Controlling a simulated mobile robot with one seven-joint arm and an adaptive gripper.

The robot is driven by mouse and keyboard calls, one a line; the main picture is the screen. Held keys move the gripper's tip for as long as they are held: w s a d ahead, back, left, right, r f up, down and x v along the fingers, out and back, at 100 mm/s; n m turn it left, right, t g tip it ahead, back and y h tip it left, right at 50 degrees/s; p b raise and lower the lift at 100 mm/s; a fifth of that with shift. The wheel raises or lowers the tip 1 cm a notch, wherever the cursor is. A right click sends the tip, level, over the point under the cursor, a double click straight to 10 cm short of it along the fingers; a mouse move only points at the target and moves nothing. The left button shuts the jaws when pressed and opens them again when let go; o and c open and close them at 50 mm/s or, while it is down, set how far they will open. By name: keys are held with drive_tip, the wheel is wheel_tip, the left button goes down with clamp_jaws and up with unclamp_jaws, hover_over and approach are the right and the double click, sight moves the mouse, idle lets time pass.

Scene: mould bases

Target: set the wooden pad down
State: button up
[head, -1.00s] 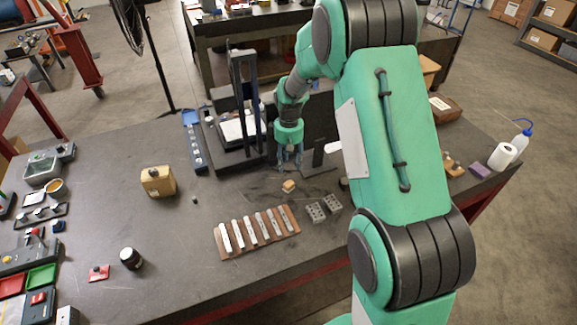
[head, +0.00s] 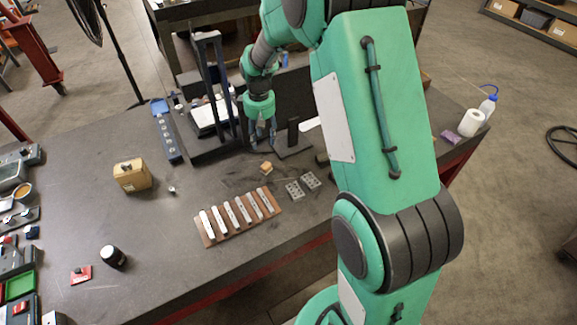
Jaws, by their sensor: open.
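A small light-wood block, which looks like the wooden pad (head: 266,167), lies on the dark table top in the head view, just in front of my gripper. My gripper (head: 263,137) points down beside a dark upright stand. Its fingers are open and small in the picture, and I see nothing between them. The fingertips appear a little behind the pad and apart from it.
A brown rack with several pale bars (head: 237,216) lies in front. A dark press-like frame (head: 212,100) stands left of my gripper.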

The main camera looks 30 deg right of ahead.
drive_tip(key=s+a+r+m+t, duration=0.1)
drive_tip(key=s+a+r, duration=0.2)
drive_tip(key=s+r, duration=0.65)
drive_tip(key=s+a+r+m+t, duration=0.1)
drive_tip(key=s+a+r+t, duration=0.15)
drive_tip(key=s+r, duration=0.7)
drive_tip(key=s+a+r+m+t, duration=0.1)
drive_tip(key=s+a+r, duration=0.1)
drive_tip(key=s, duration=0.7)
drive_tip(key=s+a+r+m, duration=0.1)
drive_tip(key=s+a+r, duration=0.1)
drive_tip(key=s+r, duration=0.3)
drive_tip(key=s, duration=0.4)
drive_tip(key=shift+s+r+t, duration=0.25)
drive_tip(key=shift+r+t, duration=0.05)
drive_tip(key=shift+t, duration=0.05)
drive_tip(key=shift+a, duration=0.1)
wheel_tip(320, 180, down, 12)
drive_tip(key=b, duration=1.2)
drive_tip(key=shift+f, duration=0.25)
